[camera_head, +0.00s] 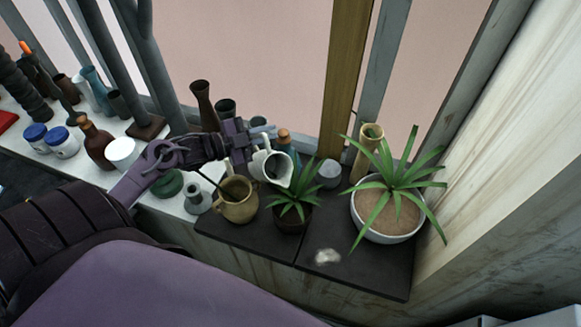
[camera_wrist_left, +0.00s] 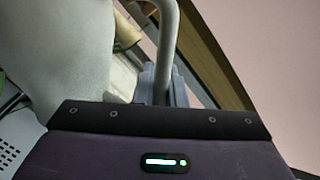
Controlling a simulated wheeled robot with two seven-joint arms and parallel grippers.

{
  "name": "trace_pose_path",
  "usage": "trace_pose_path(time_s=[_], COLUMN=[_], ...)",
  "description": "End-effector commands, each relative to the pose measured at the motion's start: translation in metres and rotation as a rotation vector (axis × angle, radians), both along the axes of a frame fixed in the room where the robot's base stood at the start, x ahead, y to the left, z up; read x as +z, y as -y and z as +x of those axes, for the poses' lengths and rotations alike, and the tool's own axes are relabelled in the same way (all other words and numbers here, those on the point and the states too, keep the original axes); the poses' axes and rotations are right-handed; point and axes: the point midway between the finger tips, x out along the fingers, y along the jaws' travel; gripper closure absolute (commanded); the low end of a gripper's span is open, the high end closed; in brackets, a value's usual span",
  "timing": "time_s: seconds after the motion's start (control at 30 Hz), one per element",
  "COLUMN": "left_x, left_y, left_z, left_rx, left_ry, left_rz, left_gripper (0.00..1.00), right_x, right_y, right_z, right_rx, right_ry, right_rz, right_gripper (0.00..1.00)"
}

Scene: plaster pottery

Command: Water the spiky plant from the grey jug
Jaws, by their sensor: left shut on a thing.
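My left gripper (camera_head: 240,142) is shut on the handle of the grey jug (camera_head: 262,160) and holds it up above the dark slabs. The jug looks tilted, with its dark opening toward the right. In the left wrist view the jug's pale body (camera_wrist_left: 65,60) fills the left, and its handle (camera_wrist_left: 172,45) passes by the finger (camera_wrist_left: 150,85). A small spiky plant (camera_head: 295,196) in a dark pot stands just below and right of the jug. A larger spiky plant (camera_head: 396,182) grows in a white bowl (camera_head: 388,237) farther right. No water stream is visible. My right gripper is not in view.
A tan pot (camera_head: 238,209) stands left of the small plant, close under the jug. A bamboo-like vase (camera_head: 368,148) and a round grey stone (camera_head: 329,173) stand behind. Bottles and jars crowd the left sill. A small pale object (camera_head: 326,257) lies on the front slab.

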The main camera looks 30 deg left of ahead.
Motion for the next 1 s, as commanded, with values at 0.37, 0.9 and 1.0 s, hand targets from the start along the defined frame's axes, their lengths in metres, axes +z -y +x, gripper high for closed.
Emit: trace_pose_path(time_s=[0.37, 0.9, 1.0], left_x=[0.003, 0.045, 0.052], left_y=[0.000, -0.030, -0.040], left_z=[0.001, 0.012, 0.017], left_rx=[0.000, 0.000, -0.003], left_ry=[0.004, -0.119, -0.169], left_rz=[-0.001, -0.309, -0.432], left_gripper=[1.00, 1.00, 1.00], right_x=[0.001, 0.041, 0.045], right_y=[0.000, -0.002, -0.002], right_z=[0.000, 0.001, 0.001], right_rx=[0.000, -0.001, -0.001], right_ry=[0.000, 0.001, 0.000], right_rz=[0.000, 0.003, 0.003], right_gripper=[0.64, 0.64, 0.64])
